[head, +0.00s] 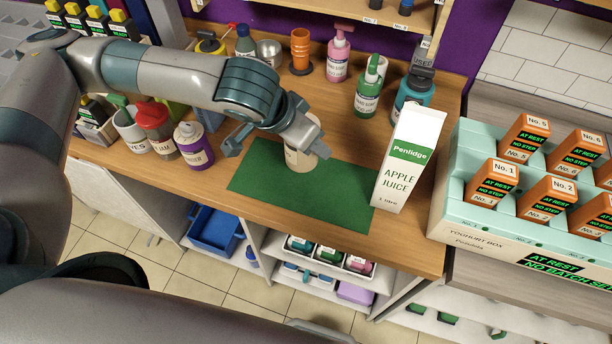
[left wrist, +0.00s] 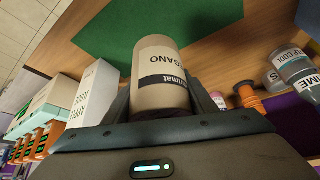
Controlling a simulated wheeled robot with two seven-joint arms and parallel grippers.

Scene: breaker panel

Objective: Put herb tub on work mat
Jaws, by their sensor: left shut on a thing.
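The herb tub is a beige cylinder (head: 301,158) with a label reading in part "GANO" in the left wrist view (left wrist: 160,75). My left gripper (head: 284,146) is shut on the tub, one finger on each side of it. The work mat is a flat green rectangle (head: 266,186) on the wooden counter; it also shows in the left wrist view (left wrist: 130,30). The tub appears over the mat's back middle part. I cannot tell whether its base touches the mat. My right gripper is not in view.
An apple juice carton (head: 408,160) stands at the mat's right end. A purple-labelled jar (head: 193,146) and a red-lidded jar (head: 156,129) stand left of the mat. Bottles, including a green one (head: 369,88), stand behind. The mat's front and left parts are bare.

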